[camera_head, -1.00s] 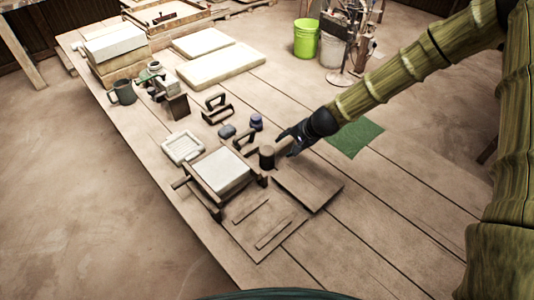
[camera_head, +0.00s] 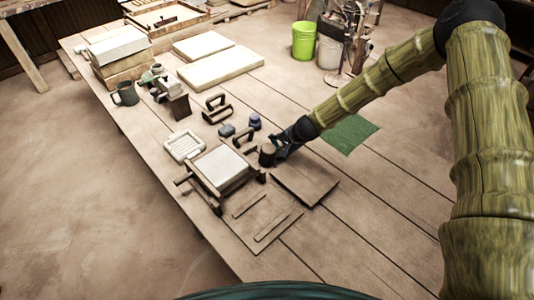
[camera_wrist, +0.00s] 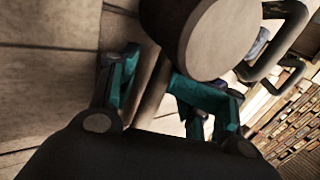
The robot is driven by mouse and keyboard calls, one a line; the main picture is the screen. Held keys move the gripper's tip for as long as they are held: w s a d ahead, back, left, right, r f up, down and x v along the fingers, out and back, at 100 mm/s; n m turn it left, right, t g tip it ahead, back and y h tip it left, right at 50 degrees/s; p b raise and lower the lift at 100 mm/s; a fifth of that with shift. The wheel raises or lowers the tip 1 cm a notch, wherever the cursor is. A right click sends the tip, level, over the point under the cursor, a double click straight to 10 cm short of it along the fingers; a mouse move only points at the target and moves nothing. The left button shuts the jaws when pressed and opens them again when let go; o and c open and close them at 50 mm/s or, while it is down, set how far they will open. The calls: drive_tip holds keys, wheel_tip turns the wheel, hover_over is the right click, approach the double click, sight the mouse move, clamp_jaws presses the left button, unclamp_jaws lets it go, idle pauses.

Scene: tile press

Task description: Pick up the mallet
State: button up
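The mallet (camera_head: 267,156) has a dark, thick cylindrical head and a thin handle. In the head view it is near the middle of the bench, beside the press, with its head slightly tilted. My gripper (camera_head: 283,147) is right at it. In the wrist view the mallet's round head (camera_wrist: 222,38) looms close at the top, and its handle runs down between the teal fingers of my gripper (camera_wrist: 155,75). The fingers lie close on both sides of the handle and appear shut on it. Part of the handle is hidden by my gripper. I cannot tell whether the head still touches the bench.
The tile press (camera_head: 221,169) with a pale slab stands just left of the mallet. A flat brown board (camera_head: 305,184) lies in front, and a green sheet (camera_head: 352,134) lies to the right. The right bench is clear.

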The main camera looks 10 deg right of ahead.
drive_tip(key=shift+w+a+f, duration=0.35)
drive_tip(key=shift+w+a, duration=0.05)
drive_tip(key=shift+w, duration=0.05)
clamp_jaws()
idle(0.3)
drive_tip(key=shift+r+b, duration=0.8)
drive_tip(key=shift+r, duration=4.25)
